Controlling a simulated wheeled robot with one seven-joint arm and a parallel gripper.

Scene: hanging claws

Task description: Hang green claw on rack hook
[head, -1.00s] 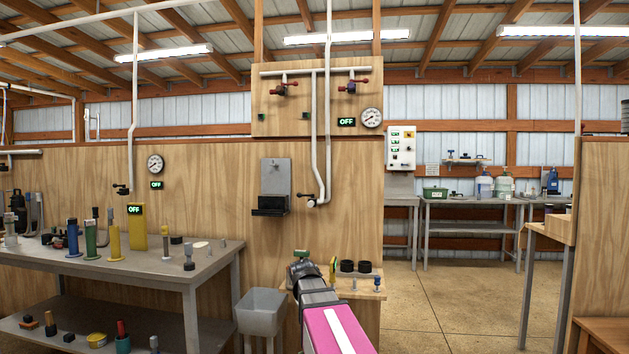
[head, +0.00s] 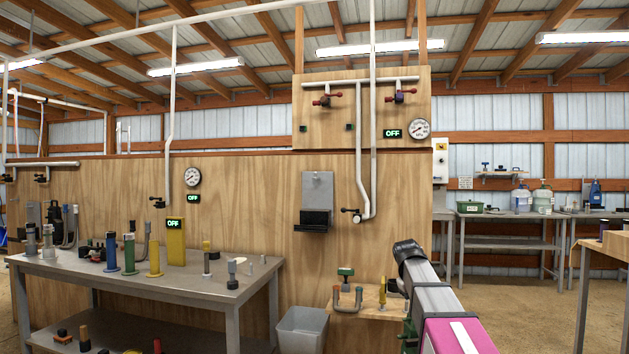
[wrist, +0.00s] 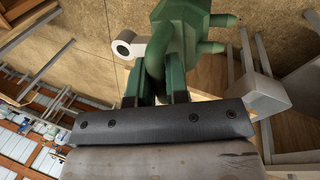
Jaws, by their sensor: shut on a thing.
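My gripper (wrist: 160,90) is shut on the green claw (wrist: 182,28) in the wrist view. The claw has blunt prongs pointing right, and a pale ring (wrist: 125,47) shows at its left. It is held clear above the floor. In the head view my arm hides most of the gripper; a small green part shows at the bottom beside the arm, and I cannot tell whether it is the claw. A grey plate (head: 317,188) with a small peg and a black tray hangs on the wooden wall, left of my arm. I cannot tell surely whether it is the rack.
A low wooden stand (head: 352,314) holds a green-topped grey fixture (head: 346,291) and a yellow piece (head: 382,293). A grey bin (head: 302,328) stands to its left. A metal bench (head: 150,282) with several coloured cylinders is at left. Pipes (head: 373,150) run down the wall.

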